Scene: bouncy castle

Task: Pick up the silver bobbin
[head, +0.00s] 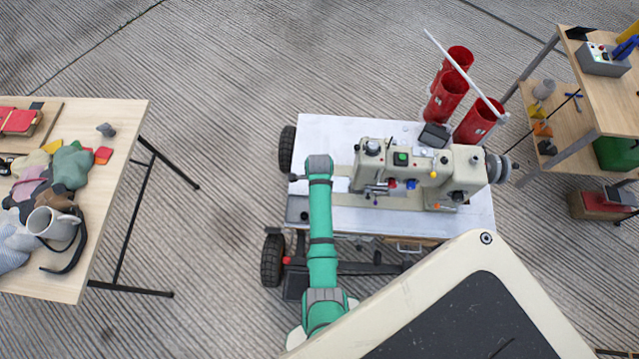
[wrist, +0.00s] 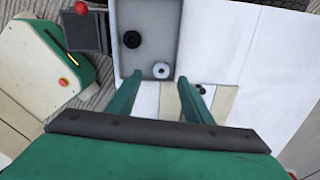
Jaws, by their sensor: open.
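The silver bobbin (wrist: 161,70), a small pale ring with a dark centre, lies in the lower right corner of a shallow grey tray (wrist: 174,25). My gripper (wrist: 160,77) is open in the wrist view, its two green fingers apart. In the picture the bobbin shows between the fingertips; I cannot tell the height left between them. Nothing is held. In the head view the grey tray (head: 297,209) sits at the left edge of the white table. My green arm reaches over the table there and hides the gripper; the bobbin cannot be made out.
A black round piece (wrist: 132,39) lies in the same tray, up and left of the bobbin. A cream sewing machine (head: 420,172) stands on the white table (head: 330,128), right of my arm. Red cylinders (head: 447,96) stand at the back right. A cluttered wooden table (head: 115,125) is at left.

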